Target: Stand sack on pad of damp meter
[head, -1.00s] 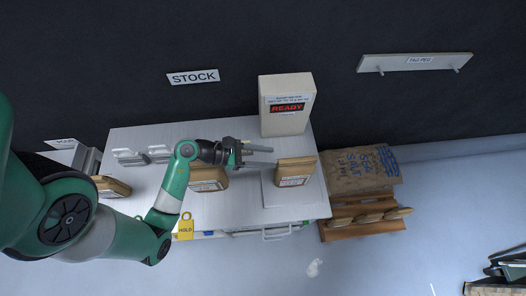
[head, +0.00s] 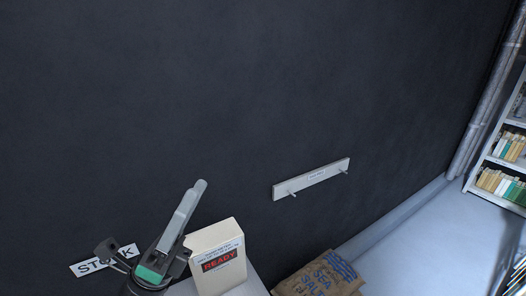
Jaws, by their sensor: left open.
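The damp meter (head: 218,262) is a cream box with a red READY display, at the bottom of the head view. Its pad is below the frame edge and hidden. The small sack does not show in this view. My left gripper (head: 196,192) points up and to the right, beside the meter's left side in the picture. It is open, its fingers overlap from this angle, and nothing shows between them. My right gripper is not in view.
A large brown SEA SALT sack (head: 318,278) is at the bottom, right of the meter. A pegged board (head: 312,179) and a partly covered STOCK sign (head: 95,264) are on the dark wall. A bookshelf (head: 505,160) stands far right, with open floor before it.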

